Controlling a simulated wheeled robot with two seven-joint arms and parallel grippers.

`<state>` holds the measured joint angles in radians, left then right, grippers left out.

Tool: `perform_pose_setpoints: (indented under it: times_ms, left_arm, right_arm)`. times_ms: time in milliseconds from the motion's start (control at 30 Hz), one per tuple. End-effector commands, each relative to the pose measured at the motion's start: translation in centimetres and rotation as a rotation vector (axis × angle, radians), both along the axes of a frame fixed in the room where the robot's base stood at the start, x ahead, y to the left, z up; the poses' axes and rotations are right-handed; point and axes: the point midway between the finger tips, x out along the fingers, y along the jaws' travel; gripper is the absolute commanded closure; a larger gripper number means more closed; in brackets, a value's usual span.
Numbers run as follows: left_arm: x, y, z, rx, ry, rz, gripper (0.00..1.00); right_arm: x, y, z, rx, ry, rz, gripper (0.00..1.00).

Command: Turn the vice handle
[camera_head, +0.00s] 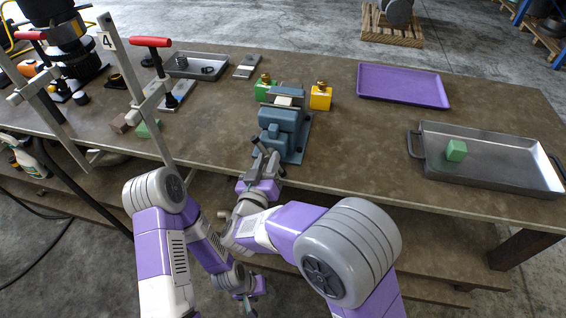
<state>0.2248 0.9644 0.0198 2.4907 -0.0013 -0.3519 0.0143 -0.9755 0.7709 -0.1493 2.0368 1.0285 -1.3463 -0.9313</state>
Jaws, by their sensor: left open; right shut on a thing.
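The blue-grey bench vice (292,140) stands near the front edge of the brown table, a little left of its middle. A pale block sits at the top between its jaws. The vice handle is at its front, low down, and is mostly hidden by my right gripper (267,162). My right gripper reaches up from the front and is shut on the handle. How far the handle is turned cannot be made out. My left gripper (252,297) is open and empty, below and in front of the table edge, pointing down and away from the vice.
Tall red-handled clamps (150,42) stand left.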

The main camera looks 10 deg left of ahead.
Motion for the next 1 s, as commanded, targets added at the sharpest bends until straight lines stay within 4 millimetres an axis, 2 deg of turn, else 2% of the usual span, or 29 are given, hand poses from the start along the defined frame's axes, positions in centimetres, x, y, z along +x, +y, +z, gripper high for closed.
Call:
perform_pose_setpoints:
  times_ms: [200, 533, 567, 700, 1000]
  left_arm:
    - [0.0, 0.0, -0.17, 0.0, 0.0, 0.0, 0.45]
    - [0.0, 0.0, -0.16, 0.0, 0.0, 0.0, 0.45]
    - [0.0, 0.0, -0.16, 0.0, 0.0, 0.0, 0.45]
    - [0.0, 0.0, -0.16, 0.0, 0.0, 0.0, 0.45]
    - [0.01, 0.0, -0.12, 0.0, 0.0, 0.0, 0.45]
  right_arm:
    - [-0.19, 0.81, -0.06, 0.024, -0.002, 0.018, 1.0]
    - [-0.19, 0.76, -0.04, 0.025, -0.001, 0.017, 1.0]
    - [-0.19, 0.76, -0.05, 0.025, -0.001, 0.017, 0.66]
    - [-0.18, 0.75, -0.04, 0.024, -0.002, 0.017, 0.45]
    - [-0.34, 0.75, 0.0, 0.024, -0.002, 0.017, 0.45]
